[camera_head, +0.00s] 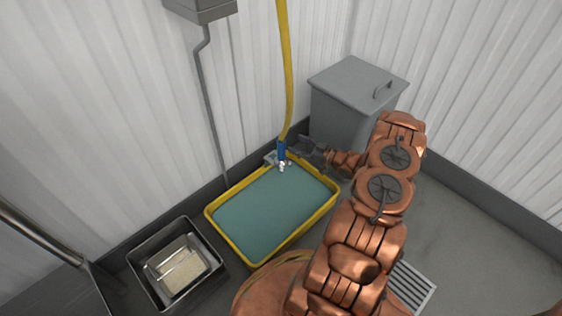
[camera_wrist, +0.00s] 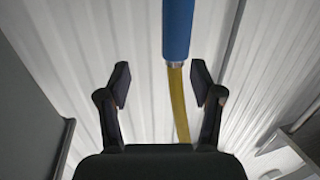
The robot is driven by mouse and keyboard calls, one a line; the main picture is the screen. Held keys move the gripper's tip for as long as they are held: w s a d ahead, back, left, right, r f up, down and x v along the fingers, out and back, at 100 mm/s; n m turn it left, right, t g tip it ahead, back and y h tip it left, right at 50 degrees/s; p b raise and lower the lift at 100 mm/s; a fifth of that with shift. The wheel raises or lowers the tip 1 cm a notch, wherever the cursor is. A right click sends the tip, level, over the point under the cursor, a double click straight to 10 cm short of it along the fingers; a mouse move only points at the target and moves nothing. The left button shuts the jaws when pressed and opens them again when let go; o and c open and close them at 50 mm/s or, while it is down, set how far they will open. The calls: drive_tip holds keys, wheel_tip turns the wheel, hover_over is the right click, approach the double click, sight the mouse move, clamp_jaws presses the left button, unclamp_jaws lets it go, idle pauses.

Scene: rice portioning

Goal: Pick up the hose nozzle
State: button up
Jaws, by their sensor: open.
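The hose nozzle (camera_head: 282,150) is blue with a pale metal tip and hangs upright at the end of a yellow hose (camera_head: 287,80), by the back edge of the yellow-rimmed basin. My gripper (camera_head: 295,147) is just right of the nozzle in the head view. In the wrist view my open gripper (camera_wrist: 161,82) has nothing clamped. There the blue nozzle (camera_wrist: 178,28) and its metal collar appear at top centre, above the fingertips. The yellow hose (camera_wrist: 179,105) appears between the fingers, nearer the right one. Whether either finger touches the nozzle I cannot tell.
The basin (camera_head: 211,216) holds greenish water. A grey lidded bin (camera_head: 355,80) stands behind my arm. A metal container (camera_head: 148,284) with a pale block inside sits at lower left. Corrugated white walls close off the corner. A floor grate (camera_head: 412,286) lies at lower right.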

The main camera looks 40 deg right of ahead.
sight(281, 145)
drive_tip(key=shift+t+y, duration=0.4)
drive_tip(key=shift+y, duration=0.1)
drive_tip(key=w+a+b, duration=0.1)
drive_tip(key=w+a+f+b, duration=0.1)
drive_tip(key=w, duration=0.1)
drive_tip(key=w+a+f+b, duration=0.1)
drive_tip(key=a+b, duration=0.1)
drive_tip(key=shift+w, duration=0.35)
drive_tip(key=shift+w+a+r, duration=0.15)
drive_tip(key=shift+w+r, duration=0.05)
drive_tip(key=shift+w, duration=0.15)
clamp_jaws()
